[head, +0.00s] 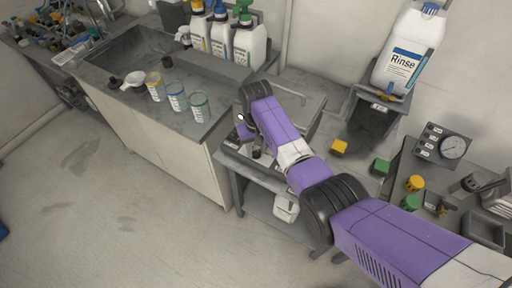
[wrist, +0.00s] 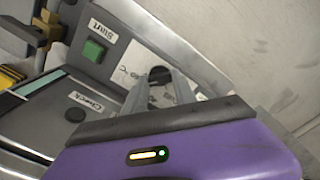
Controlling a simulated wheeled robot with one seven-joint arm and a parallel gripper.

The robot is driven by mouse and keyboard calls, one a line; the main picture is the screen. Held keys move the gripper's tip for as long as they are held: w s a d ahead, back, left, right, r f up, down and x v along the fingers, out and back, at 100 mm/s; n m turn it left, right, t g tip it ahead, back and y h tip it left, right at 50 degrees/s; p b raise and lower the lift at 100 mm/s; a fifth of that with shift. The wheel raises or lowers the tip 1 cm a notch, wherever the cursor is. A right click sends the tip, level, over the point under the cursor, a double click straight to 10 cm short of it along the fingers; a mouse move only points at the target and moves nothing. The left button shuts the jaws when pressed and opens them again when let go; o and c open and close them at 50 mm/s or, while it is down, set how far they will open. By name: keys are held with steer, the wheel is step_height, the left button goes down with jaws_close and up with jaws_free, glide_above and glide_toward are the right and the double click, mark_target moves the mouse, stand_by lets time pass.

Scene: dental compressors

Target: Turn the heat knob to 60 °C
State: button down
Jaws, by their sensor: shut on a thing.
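The heat knob (wrist: 161,76) is a dark round knob on the grey control panel, beside a white dial plate (wrist: 130,68) with a "°C" mark. In the wrist view, my gripper (wrist: 158,82) has its two grey fingers on either side of the knob, shut on it. The fingers hide part of the knob and plate, and I cannot read the setting. In the head view, my gripper (head: 243,130) is at the front of the grey machine (head: 310,103); my arm covers much of the machine, and the knob cannot be made out.
The panel also has a green Start button (wrist: 94,50) and a black knob (wrist: 75,115) near a "Check" label. In the head view, several cups and bottles stand on the left counter (head: 205,130). A Rinse bottle (head: 405,50) and a pressure gauge (head: 453,147) are at right.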

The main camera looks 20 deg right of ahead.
mark_target(256, 151)
steer(key=m, duration=0.3)
steer(key=shift+m, duration=0.3)
stand_by(0.3)
steer(key=c, duration=1)
jaws_free()
step_height(256, 151, up, 8)
steer(key=shift+f+b, duration=0.1)
steer(key=shift+b, duration=0.25)
